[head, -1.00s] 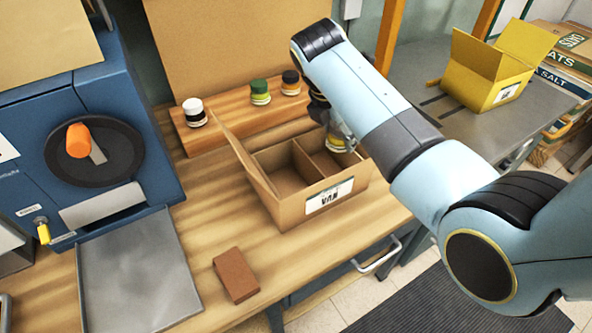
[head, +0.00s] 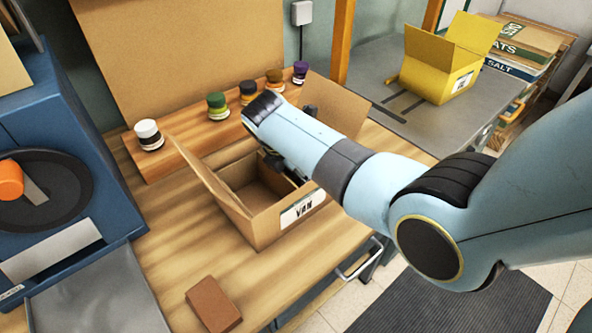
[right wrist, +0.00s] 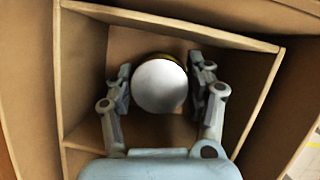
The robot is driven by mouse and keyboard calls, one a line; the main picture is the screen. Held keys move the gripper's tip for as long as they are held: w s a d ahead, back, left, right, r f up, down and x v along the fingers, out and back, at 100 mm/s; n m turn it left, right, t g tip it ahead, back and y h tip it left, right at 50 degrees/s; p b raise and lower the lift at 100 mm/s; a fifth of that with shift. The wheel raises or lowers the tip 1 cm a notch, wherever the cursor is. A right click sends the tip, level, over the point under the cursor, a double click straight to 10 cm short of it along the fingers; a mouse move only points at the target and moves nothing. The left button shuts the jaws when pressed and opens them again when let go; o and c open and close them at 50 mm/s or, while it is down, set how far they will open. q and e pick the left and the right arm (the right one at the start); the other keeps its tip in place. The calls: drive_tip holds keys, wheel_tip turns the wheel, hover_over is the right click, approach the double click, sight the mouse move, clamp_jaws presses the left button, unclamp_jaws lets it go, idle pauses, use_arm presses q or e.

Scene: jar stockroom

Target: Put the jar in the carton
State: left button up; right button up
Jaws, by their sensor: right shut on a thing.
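The open cardboard carton (head: 258,228) labelled VAN stands on the wooden bench, its flaps up. My right gripper (head: 285,168) reaches into the carton's right part in the head view, and the arm hides much of that side. In the right wrist view my right gripper (right wrist: 160,78) is shut on a jar with a round white lid (right wrist: 158,88). The jar is upright within the outline of one compartment. Whether it touches the floor I cannot tell. My left gripper is not in view.
Several jars, among them a white-lidded one (head: 148,134) and a green-lidded one (head: 217,106), stand on a wooden riser behind the carton. A brown block (head: 213,304) lies in front. A blue machine (head: 60,190) stands left. A yellow carton (head: 440,72) sits on the grey table.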

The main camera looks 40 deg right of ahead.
drive_tip(key=o, duration=1.3)
drive_tip(key=p+v, duration=0.1)
drive_tip(key=v, duration=1.1)
drive_tip(key=shift+p, duration=0.35)
drive_tip(key=shift+s, duration=0.1)
